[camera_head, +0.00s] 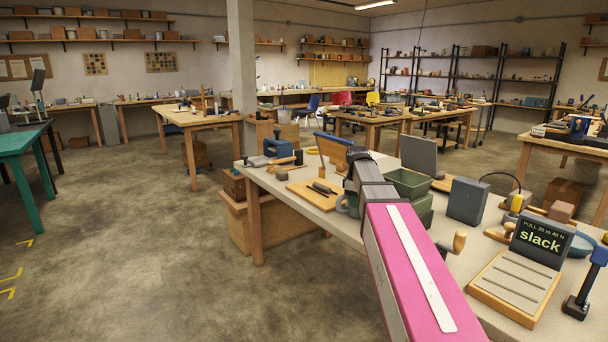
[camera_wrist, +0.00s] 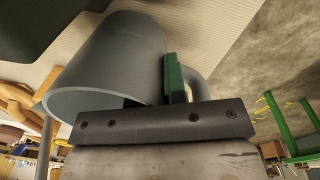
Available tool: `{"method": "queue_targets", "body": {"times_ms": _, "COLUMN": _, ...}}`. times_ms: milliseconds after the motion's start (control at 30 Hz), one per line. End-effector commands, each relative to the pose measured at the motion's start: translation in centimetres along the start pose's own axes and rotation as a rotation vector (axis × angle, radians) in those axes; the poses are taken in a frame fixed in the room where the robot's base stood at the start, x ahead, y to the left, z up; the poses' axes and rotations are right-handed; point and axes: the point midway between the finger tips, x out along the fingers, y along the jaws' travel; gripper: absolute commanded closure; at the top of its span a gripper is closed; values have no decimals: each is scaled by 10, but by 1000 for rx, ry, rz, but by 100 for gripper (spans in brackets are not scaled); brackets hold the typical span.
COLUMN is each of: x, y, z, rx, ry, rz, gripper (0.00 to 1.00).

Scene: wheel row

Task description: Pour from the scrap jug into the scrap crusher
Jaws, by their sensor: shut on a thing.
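The scrap jug is a plain grey cylinder (camera_wrist: 112,58) that fills the left half of the wrist view, with its handle (camera_wrist: 195,82) on the right side. My gripper (camera_wrist: 178,78) is shut on that handle; a green finger pad shows beside it. The jug looks roughly upright, since the wrist picture is turned over. Its contents are not visible. In the head view part of the jug (camera_head: 346,205) shows left of my pink arm, which hides my fingers. A green open-topped box (camera_head: 408,182), likely the scrap crusher, stands just right of my arm on the bench.
The bench (camera_head: 290,180) holds a wooden board (camera_head: 314,192) with dark tools, a blue vise-like tool (camera_head: 279,148), a grey block (camera_head: 467,201) and a "slack" display (camera_head: 538,240). An upright grey panel (camera_head: 418,154) stands behind the green box.

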Motion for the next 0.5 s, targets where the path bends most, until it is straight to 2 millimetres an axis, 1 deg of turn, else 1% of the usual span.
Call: {"method": "queue_targets", "body": {"times_ms": 500, "x": -13, "y": 1, "z": 0, "rx": 0, "ry": -1, "rz": -1, "gripper": 100}}
